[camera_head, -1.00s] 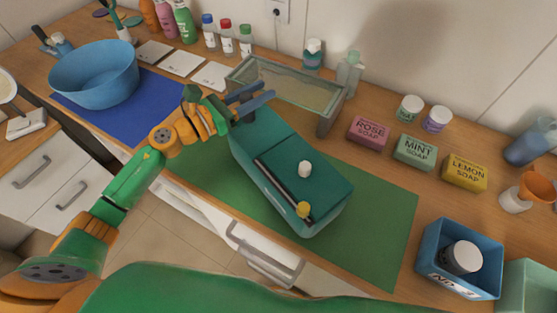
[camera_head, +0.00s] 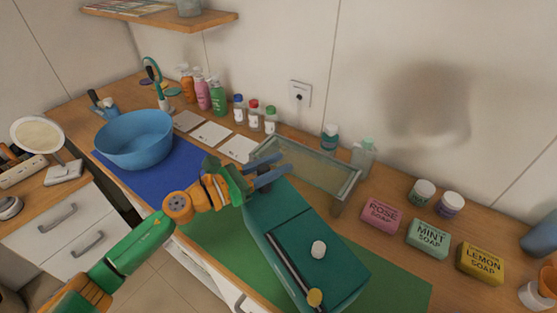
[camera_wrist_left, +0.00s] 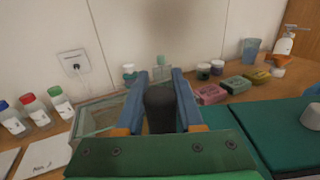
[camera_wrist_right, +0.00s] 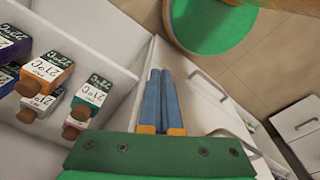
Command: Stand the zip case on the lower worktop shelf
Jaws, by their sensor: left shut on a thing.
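The zip case appears to be the teal box with a dark strip and a yellow pull (camera_head: 290,225), lying over the green mat with a white knob on top. It also shows at the right of the left wrist view (camera_wrist_left: 265,130). My left gripper (camera_head: 285,175) is at its far end. In the left wrist view its fingers (camera_wrist_left: 158,85) are shut on a dark grey tab (camera_wrist_left: 160,110), seemingly the case's. A low glass-topped shelf (camera_head: 347,196) stands on the worktop just behind the case. My right gripper (camera_wrist_right: 160,75) is shut and empty, away from the worktop.
A blue basin (camera_head: 135,140) stands on a blue mat at left. Pink, green and yellow soaps (camera_head: 428,238) lie at right, with jars behind. Bottles (camera_head: 218,97) line the wall. A wall shelf (camera_head: 165,18) is above. Small boxes (camera_wrist_right: 45,72) sit beside my right gripper.

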